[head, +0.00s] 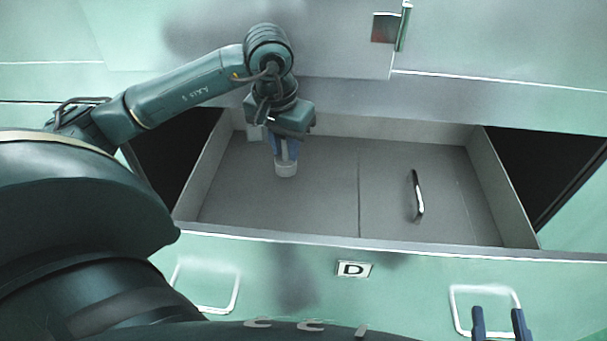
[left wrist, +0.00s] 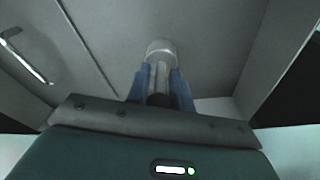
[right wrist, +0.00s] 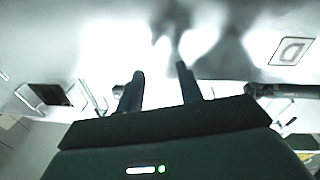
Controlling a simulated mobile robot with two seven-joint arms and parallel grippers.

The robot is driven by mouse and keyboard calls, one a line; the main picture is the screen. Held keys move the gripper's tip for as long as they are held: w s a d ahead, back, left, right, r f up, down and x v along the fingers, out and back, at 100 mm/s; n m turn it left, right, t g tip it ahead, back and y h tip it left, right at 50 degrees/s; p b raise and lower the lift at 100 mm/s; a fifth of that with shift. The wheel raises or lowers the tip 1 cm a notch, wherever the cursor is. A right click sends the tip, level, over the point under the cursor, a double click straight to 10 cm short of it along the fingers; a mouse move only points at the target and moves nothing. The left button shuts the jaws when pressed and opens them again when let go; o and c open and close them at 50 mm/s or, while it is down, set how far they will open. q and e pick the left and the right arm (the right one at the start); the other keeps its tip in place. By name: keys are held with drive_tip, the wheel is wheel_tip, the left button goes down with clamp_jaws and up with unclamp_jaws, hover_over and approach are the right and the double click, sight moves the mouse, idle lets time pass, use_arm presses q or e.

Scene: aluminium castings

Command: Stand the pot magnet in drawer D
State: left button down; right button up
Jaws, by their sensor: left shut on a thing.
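The pot magnet (head: 286,169) is a pale, short cylinder with a narrower stem, upright in the left part of open drawer D (head: 320,208). My left gripper (head: 285,152) points down into the drawer and is shut on the stem. In the left wrist view the magnet (left wrist: 161,47) shows between the blue fingers (left wrist: 160,85). Its base is at or close to the drawer floor; I cannot tell whether it touches. My right gripper (head: 499,325) is outside, in front of the drawer by its right handle. In the right wrist view its fingers (right wrist: 160,92) are apart and empty.
A thin divider line (head: 358,190) runs across the drawer floor. The drawer front has a D label (head: 353,269) and two pale handles (head: 485,290). Floor around the magnet is clear.

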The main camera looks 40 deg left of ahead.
sight(285, 160)
use_arm(q)
drive_tip(key=shift+f, duration=0.85)
wheel_tip(285, 160, down, 3)
drive_tip(key=shift+f+b, duration=0.15)
drive_tip(key=shift+b, duration=0.5)
drive_tip(key=shift+f, duration=0.2)
drive_tip(key=shift+r, duration=0.1)
use_arm(e)
drive_tip(key=shift+s+a+n+t+y, duration=0.15)
drive_tip(key=shift+a+n+t+y, duration=0.2)
drive_tip(key=shift+y, duration=0.15)
drive_tip(key=shift+f, duration=0.1)
use_arm(q)
drive_tip(key=c, duration=1.7)
unclamp_jaws()
drive_tip(key=shift+f, duration=0.25)
drive_tip(key=o, duration=0.5)
drive_tip(key=shift+r, duration=0.1)
drive_tip(key=shift+c, duration=0.2)
use_arm(e)
drive_tip(key=shift+r, duration=0.2)
